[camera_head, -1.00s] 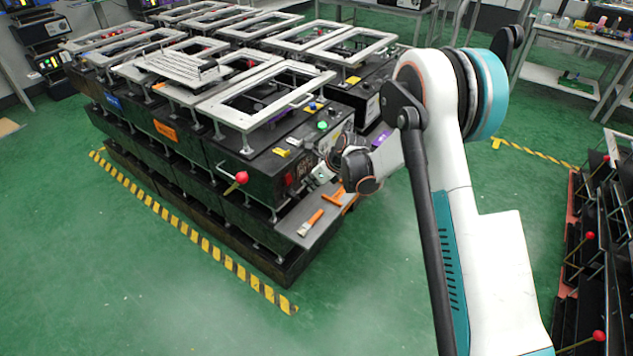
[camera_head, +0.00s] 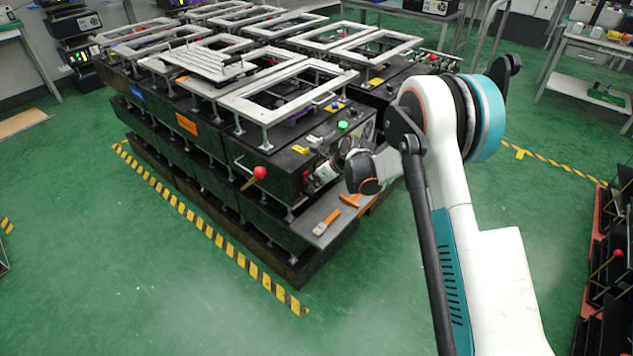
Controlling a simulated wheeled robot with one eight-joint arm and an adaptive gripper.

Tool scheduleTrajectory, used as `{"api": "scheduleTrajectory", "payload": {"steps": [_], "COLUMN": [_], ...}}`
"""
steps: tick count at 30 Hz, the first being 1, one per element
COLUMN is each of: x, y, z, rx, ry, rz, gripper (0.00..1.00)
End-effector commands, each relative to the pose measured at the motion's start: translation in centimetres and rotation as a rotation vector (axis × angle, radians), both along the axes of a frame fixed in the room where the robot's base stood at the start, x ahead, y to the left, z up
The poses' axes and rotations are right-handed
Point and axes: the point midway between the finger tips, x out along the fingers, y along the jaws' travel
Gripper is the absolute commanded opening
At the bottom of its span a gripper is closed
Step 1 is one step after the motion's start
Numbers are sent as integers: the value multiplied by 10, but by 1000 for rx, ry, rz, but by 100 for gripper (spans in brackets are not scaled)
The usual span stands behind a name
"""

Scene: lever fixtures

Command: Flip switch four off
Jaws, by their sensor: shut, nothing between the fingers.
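The dark machine (camera_head: 285,175) has a front panel facing my arm, with a red switch (camera_head: 307,176) at its left. Other switches along this panel are small or hidden behind my wrist, so I cannot tell which is switch four or how it is set. My gripper (camera_head: 325,172) is at the panel, just right of the red switch. It appears shut and empty. Its fingertips are too small and partly hidden to tell whether they touch anything.
A red-knobbed lever (camera_head: 259,173) sticks out left of the panel. A shelf below holds an orange-handled brush (camera_head: 326,222) and another orange tool (camera_head: 350,200). Green and yellow buttons sit on top. Open green floor lies in front, beyond striped tape (camera_head: 215,238).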

Motion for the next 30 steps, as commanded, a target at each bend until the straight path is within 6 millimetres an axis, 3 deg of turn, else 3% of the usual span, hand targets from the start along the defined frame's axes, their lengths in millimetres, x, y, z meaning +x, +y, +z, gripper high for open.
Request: {"api": "scheduleTrajectory", "payload": {"steps": [6, 30], "x": [3, 4], "y": [2, 7], "z": [-10, 9], "rx": [145, 146], "ry": [-113, -112], "rz": [-4, 2], "gripper": [0, 0]}}
